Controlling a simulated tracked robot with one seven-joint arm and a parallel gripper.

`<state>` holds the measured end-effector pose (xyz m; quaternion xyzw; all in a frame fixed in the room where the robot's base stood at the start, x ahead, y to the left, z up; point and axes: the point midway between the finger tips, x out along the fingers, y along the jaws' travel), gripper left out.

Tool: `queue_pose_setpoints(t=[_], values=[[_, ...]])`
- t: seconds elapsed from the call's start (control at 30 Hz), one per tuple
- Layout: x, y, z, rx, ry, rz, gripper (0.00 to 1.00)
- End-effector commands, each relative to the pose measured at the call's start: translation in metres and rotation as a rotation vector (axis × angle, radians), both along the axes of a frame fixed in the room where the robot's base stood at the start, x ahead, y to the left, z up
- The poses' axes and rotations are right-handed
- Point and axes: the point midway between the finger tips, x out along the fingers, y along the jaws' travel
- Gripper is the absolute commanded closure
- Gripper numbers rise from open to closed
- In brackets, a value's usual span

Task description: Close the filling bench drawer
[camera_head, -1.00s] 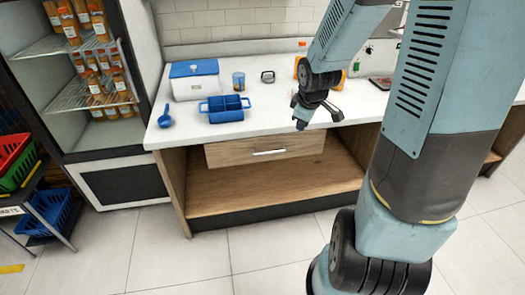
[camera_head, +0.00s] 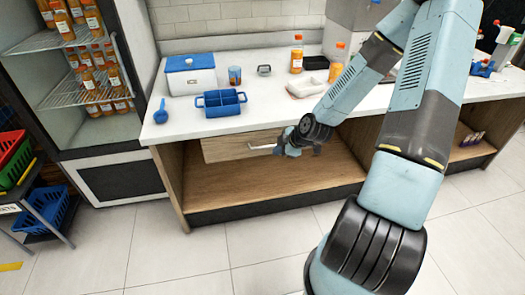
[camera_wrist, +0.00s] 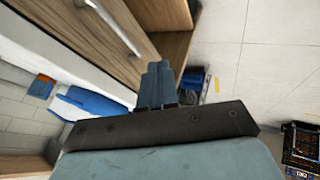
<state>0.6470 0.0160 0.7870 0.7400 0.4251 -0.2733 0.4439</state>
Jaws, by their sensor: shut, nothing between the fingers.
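The bench drawer (camera_head: 225,150) has a light wood front and a pale bar handle (camera_head: 262,147), just under the white counter. Its front lies close below the counter edge; I cannot tell if it is flush. My gripper (camera_head: 287,151) is at the right part of the drawer front, just right of the handle, and hides that part. In the wrist view the closed fingers (camera_wrist: 157,68) point along the wood, with the handle (camera_wrist: 116,29) to their upper left. The fingers are together and empty; whether they touch the drawer is unclear.
The counter (camera_head: 190,128) bears a blue-lidded box (camera_head: 191,80), a blue divided tray (camera_head: 221,105), a blue scoop (camera_head: 161,112), bottles (camera_head: 296,55) and a white tray (camera_head: 305,87). Below the drawer is an open wooden shelf (camera_head: 250,185). A bottle fridge (camera_head: 110,150) stands left.

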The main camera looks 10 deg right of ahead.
Motion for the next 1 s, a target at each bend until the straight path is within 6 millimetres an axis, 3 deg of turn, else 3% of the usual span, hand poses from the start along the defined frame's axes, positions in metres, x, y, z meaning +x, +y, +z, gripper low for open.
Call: queue_pose_setpoints(t=[0.27,0.93,1.0], values=[[0.007,0.006,-0.010,0.014,-0.023,0.010,1.00],[0.051,0.043,-0.079,0.014,-0.019,0.010,1.00],[0.061,0.043,-0.079,0.011,-0.023,0.009,1.00]])
